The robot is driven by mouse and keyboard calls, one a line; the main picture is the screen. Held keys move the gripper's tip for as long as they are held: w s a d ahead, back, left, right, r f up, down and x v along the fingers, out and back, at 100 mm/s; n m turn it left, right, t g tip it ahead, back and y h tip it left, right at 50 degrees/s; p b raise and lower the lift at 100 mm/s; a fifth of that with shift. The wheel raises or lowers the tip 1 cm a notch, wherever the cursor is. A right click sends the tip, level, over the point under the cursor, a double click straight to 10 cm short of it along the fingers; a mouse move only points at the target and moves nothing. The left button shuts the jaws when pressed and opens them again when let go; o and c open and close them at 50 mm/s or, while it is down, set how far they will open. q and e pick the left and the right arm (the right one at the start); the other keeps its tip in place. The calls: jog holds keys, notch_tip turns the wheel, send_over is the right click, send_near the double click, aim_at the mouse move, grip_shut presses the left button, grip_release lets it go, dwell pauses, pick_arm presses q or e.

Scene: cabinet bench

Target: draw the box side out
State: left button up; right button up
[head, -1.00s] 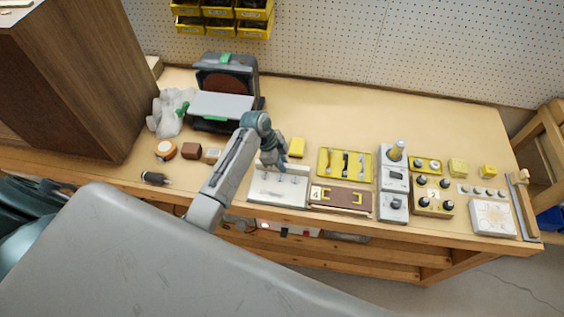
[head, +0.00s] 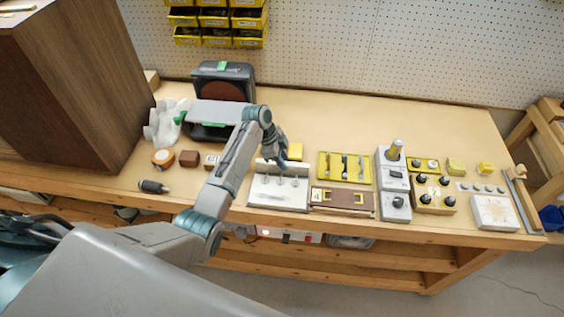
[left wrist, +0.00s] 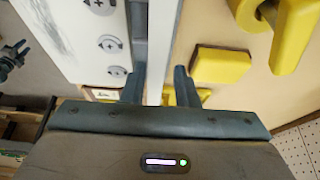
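I cannot tell for sure which part is the box side. The nearest candidate is a pale flat unit with three small levers (head: 265,197) near the bench's front edge. Contact cannot be made out. A small dark gripper shape (left wrist: 10,58), likely my right one, shows at the left edge.
Right of the levers are a brown box with yellow fittings (head: 342,201), a yellow tray (head: 344,167), grey switch boxes (head: 396,205) and a yellow knob box (head: 433,194). A sander-like machine (head: 222,75) and wooden cabinet (head: 70,85) stand left. The back right bench is clear.

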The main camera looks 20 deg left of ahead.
pick_arm(q)
jog(key=shift+o, duration=0.7)
jog(key=shift+w+f, duration=0.1)
jog(key=shift+f, duration=0.05)
jog(key=shift+a+r, duration=0.1)
jog(key=shift+r, duration=0.2)
jog(key=w+b+v, duration=0.1)
jog(key=b+v, duration=0.2)
jog(key=v, duration=0.7)
jog(key=shift+s+a, duration=0.15)
jog(key=shift+s, duration=0.35)
